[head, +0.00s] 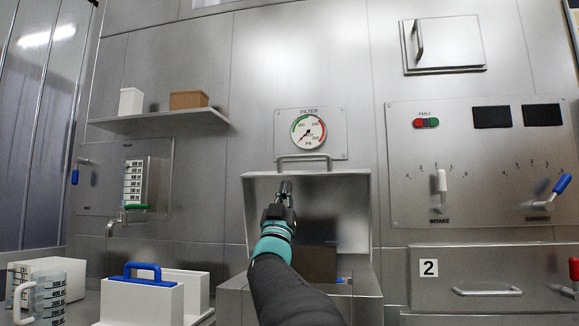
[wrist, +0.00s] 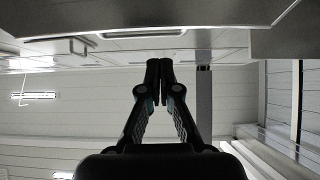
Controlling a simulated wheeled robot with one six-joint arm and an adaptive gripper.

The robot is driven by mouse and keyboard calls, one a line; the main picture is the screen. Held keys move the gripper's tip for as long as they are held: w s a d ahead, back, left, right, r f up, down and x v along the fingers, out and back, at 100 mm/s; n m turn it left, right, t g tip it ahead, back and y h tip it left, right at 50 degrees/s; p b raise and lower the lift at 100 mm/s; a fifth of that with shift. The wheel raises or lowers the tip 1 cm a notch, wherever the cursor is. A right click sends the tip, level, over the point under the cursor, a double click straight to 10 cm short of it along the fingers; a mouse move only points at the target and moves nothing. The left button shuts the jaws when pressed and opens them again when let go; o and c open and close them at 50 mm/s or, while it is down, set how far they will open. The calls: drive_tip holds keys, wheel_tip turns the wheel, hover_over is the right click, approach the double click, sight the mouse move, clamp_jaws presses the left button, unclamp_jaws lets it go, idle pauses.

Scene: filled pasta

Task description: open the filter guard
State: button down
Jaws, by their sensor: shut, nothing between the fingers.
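The filter guard (head: 345,215) is a metal lid-like panel with a raised rim, below the FILTER gauge (head: 309,131). It stands roughly upright, raised above an open metal box (head: 355,308). Its bar handle (head: 303,158) is at the top edge. A brown block (head: 318,265) shows in the opening below, partly behind my arm. My gripper (head: 287,188) is in front of the guard's upper left part, below the handle; contact cannot be told. In the wrist view my gripper (wrist: 159,66) has its fingertips together with nothing between them, below a metal panel edge.
A shelf (head: 160,115) with a white and a brown box is on the left wall. A panel with an intake lever (head: 442,185) and a blue exhaust lever (head: 561,184) is at right.

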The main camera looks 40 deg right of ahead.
sight(294, 172)
drive_tip(key=p+x, duration=0.2)
drive_tip(key=x, duration=0.7)
drive_tip(key=shift+w+d+r, duration=0.15)
drive_tip(key=shift+w+r, duration=0.05)
drive_tip(key=d+r+p, duration=0.1)
drive_tip(key=p, duration=0.1)
drive_tip(key=w+d+r+p, duration=0.1)
drive_tip(key=p, duration=0.2)
drive_tip(key=shift+w+g+y, duration=0.3)
drive_tip(key=shift+g+y, duration=0.1)
drive_tip(key=shift+w+d+r+y+p, duration=0.1)
drive_tip(key=shift+w+d+y+p, duration=0.3)
drive_tip(key=shift+p, duration=0.35)
drive_tip(key=shift+w+d, duration=0.15)
drive_tip(key=shift+d, duration=0.05)
drive_tip(key=shift+f, duration=0.3)
drive_tip(key=shift+a+f+b, duration=0.15)
drive_tip(key=shift+f+b, duration=0.05)
drive_tip(key=shift+b, duration=0.15)
drive_tip(key=b+v, duration=0.5)
drive_tip(key=v, duration=0.8)
drive_tip(key=shift+s+a, duration=0.25)
